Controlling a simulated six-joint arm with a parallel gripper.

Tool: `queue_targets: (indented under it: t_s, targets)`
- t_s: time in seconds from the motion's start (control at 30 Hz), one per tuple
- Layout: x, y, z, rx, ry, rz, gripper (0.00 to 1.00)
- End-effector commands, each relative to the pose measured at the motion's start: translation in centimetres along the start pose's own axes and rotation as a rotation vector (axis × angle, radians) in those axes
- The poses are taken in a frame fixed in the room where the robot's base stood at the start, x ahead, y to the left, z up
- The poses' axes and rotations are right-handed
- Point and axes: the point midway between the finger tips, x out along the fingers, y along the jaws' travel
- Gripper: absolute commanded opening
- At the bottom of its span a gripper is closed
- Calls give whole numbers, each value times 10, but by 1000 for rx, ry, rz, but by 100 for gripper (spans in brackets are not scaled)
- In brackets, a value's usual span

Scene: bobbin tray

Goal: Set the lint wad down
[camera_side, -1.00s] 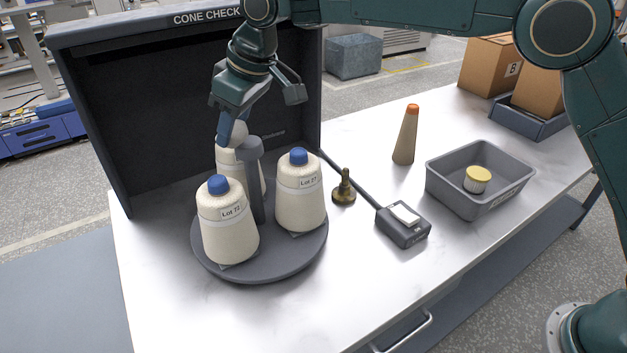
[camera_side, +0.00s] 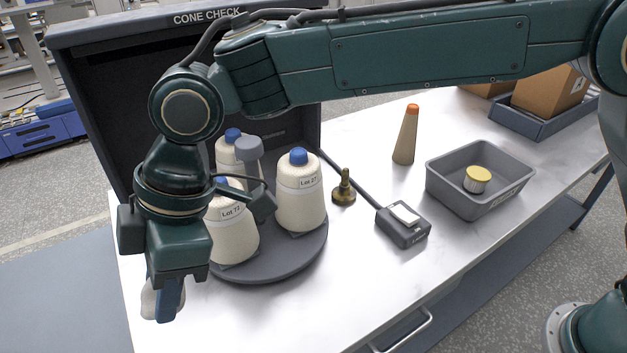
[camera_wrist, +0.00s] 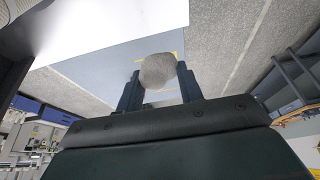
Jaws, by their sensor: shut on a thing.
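My gripper (camera_side: 166,300) is shut on the lint wad (camera_side: 149,299), a pale grey clump. In the side view it hangs at the near left of the bench, to the left of the turntable, and the fingers hide part of the wad. In the wrist view the rounded wad (camera_wrist: 157,71) sits between the two dark blue fingertips. Behind it in that view are the bench's white edge and the floor, so the wad is held in the air at or past the bench edge.
A grey turntable (camera_side: 277,265) bears several cream yarn cones with blue tips. The bench front is clear.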

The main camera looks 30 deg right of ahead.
Motion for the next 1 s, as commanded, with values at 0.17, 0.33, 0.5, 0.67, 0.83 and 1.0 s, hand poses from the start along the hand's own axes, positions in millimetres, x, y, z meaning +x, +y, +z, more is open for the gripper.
queue_targets:
  t_s: [0.17,0.33,0.5,0.67,0.83,1.0]
  targets:
    - [1,-2,0,-7,0,-3,16]
    - [10,-2,3,-5,-2,-4,16]
    - [32,-2,13,-4,-5,-5,16]
    - [60,-2,25,-4,-5,-5,16]
    - [90,-2,37,-3,-4,-5,16]
    - [119,-1,49,-4,-4,-5,16]
